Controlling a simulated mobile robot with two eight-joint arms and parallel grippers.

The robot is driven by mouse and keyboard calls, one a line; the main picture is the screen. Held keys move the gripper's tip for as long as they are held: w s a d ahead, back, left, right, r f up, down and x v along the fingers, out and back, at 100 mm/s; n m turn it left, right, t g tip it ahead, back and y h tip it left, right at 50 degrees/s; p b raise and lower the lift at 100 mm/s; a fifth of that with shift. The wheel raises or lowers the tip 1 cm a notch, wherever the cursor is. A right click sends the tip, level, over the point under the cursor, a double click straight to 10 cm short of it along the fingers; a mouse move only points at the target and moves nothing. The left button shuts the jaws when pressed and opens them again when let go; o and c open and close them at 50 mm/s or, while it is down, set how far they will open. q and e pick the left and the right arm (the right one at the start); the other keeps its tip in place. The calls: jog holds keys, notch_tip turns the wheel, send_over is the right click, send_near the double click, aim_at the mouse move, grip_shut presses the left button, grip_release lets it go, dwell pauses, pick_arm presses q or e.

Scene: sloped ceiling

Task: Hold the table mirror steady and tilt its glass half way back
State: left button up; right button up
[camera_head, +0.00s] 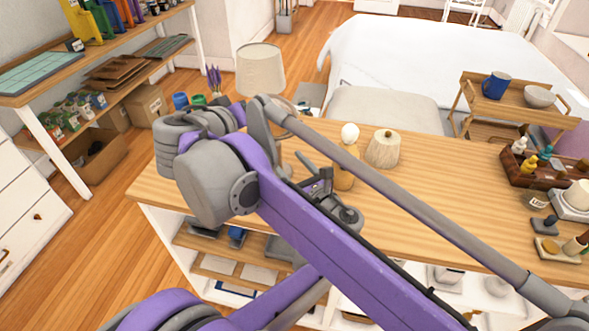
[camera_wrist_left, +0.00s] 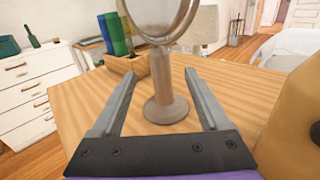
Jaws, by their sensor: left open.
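The table mirror stands upright on the wooden tabletop in the left wrist view; its brownish-grey stem and round base (camera_wrist_left: 166,108) show, with the lower part of its round frame above. The frame's top is cut off, so I cannot tell the tilt of the glass. My left gripper (camera_wrist_left: 156,76) is open, its two grey fingers reaching to either side of the stem, with visible gaps between. In the head view my purple and grey arm covers most of the mirror's area and much of the gripper. My right gripper is not in view.
A large tan object (camera_wrist_left: 290,105) is close on the right in the wrist view.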

aim_at(278, 150)
pick_arm(q)
jog(key=x, duration=0.8)
grip_shut()
dwell(0.4)
